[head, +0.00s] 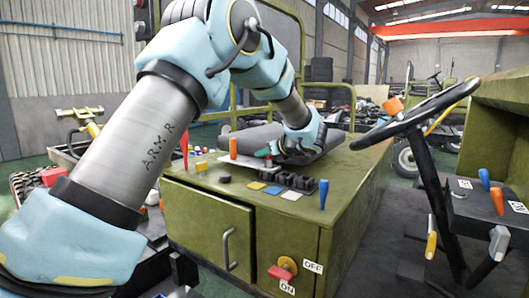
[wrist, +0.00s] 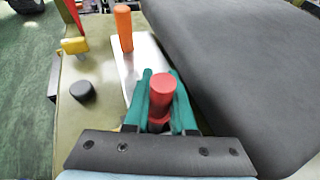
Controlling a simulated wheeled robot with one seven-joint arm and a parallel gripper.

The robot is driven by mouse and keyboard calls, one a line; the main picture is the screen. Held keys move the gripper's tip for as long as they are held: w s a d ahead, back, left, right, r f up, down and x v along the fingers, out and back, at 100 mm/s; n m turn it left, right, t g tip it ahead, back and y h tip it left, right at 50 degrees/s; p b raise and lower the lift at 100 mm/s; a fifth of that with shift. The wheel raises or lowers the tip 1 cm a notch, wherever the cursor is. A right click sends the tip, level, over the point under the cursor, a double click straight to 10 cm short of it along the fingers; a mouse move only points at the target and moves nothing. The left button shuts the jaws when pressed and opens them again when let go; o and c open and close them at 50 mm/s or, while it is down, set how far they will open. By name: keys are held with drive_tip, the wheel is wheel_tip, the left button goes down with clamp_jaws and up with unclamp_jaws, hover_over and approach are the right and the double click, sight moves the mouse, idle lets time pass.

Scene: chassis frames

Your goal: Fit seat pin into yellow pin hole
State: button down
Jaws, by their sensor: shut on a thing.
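My gripper (wrist: 160,95) is shut on a red pin (wrist: 161,88), its teal fingers on either side of the pin. The pin's lower end is hidden, so I cannot tell whether it touches the white plate (wrist: 143,58). In the head view my gripper (head: 265,153) is low over the green cabinet top, left of my wrist. An orange pin (wrist: 123,28) stands upright on the plate, also in the head view (head: 233,148). A yellow square (head: 256,185) lies beside blue and white squares, in front of a row of black blocks (head: 290,180). No hole opening is clear.
A grey cushion (wrist: 240,60) lies close to the right of my gripper. A black knob (head: 224,178), a yellow knob (head: 201,167) and a red lever (head: 184,142) stand at the left. A blue handle (head: 323,193) stands at the front right. A steering wheel (head: 420,110) is farther right.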

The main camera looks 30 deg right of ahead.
drive_tip(key=shift+f, duration=0.2)
drive_tip(key=c, duration=0.8)
unclamp_jaws()
drive_tip(key=shift+o, duration=0.2)
drive_tip(key=shift+s+r, duration=0.1)
drive_tip(key=shift+r, duration=0.05)
drive_tip(key=b+v, duration=0.3)
drive_tip(key=v, duration=0.9)
